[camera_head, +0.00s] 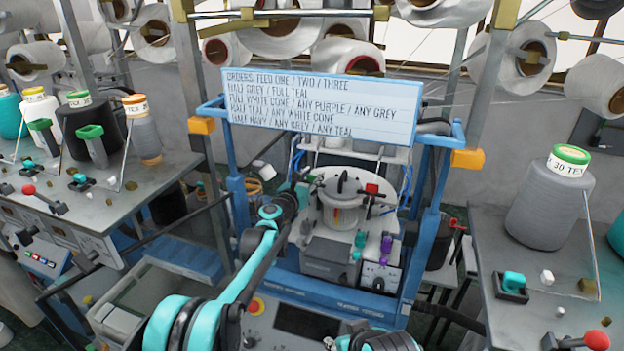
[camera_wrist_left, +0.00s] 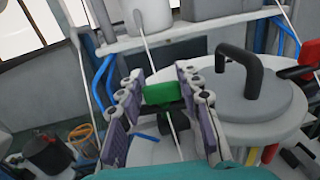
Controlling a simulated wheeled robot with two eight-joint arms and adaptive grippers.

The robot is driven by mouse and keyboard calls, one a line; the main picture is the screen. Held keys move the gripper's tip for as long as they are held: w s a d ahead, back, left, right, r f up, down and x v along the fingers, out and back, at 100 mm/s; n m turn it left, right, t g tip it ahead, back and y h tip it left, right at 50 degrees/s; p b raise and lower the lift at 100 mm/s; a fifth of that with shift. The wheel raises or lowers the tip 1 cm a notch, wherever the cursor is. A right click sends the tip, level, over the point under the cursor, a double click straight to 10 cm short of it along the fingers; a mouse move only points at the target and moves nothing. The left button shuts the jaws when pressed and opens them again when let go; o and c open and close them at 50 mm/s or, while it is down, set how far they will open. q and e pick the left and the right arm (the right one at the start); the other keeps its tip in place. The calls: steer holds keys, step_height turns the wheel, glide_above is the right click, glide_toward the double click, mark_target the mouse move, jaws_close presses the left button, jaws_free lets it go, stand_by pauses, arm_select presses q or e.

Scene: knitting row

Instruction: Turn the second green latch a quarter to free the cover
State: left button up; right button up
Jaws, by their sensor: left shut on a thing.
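My left gripper (camera_wrist_left: 160,105) is shut on a green latch (camera_wrist_left: 163,93), with one jaw on each side of it. The latch stands beside a round grey cover (camera_wrist_left: 236,97) with a black arched handle (camera_wrist_left: 245,62). In the head view the same cover (camera_head: 352,190) sits on a pot on the machine between the blue posts. My left arm reaches up to its left side, and the latch is hidden there behind the gripper. A dark and teal end of my right arm (camera_head: 375,341) shows at the bottom edge; its jaws cannot be made out.
A red part (camera_head: 371,188) stands at the cover's right. An order board (camera_head: 318,105) hangs across the blue frame above. Side tables hold a dark cone (camera_head: 92,128) at left and a grey cone (camera_head: 550,210) at right. A grey box (camera_head: 327,259) stands in front of the pot.

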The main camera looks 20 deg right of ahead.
arm_select(q)
steer(key=m+g+h+b, duration=0.1)
steer(key=m+g+h, duration=0.2)
steer(key=shift+g, duration=0.3)
steer(key=o, duration=1.2)
steer(key=v, duration=1.2)
